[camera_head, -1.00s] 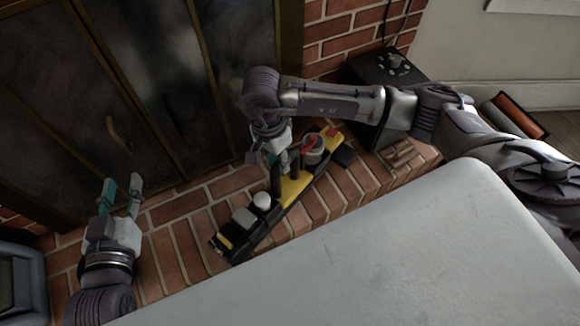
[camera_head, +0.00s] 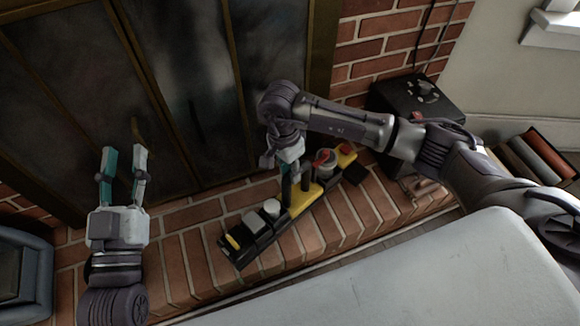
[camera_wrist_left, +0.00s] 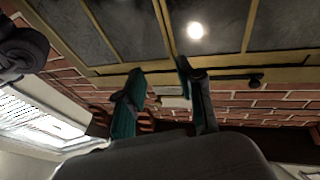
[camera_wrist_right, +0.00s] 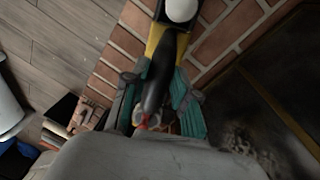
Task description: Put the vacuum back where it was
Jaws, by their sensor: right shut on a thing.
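The vacuum (camera_head: 258,231) is a long black and yellow handheld unit with a white round cap and a red part. In the head view it lies along the brick hearth in front of the fireplace doors. My right gripper (camera_head: 290,172) comes down on it from above and is shut on its black handle. The right wrist view shows the handle (camera_wrist_right: 158,75) between the teal fingers (camera_wrist_right: 160,100). My left gripper (camera_head: 123,170) is open and empty above the hearth, left of the vacuum. Its spread teal fingers (camera_wrist_left: 165,100) show in the left wrist view.
The dark glass fireplace doors (camera_head: 190,90) stand behind the hearth (camera_head: 190,265). A black box with a knob (camera_head: 420,95) sits at the back right, with books (camera_head: 540,155) beyond it. A grey-blue container (camera_head: 25,275) stands at the left.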

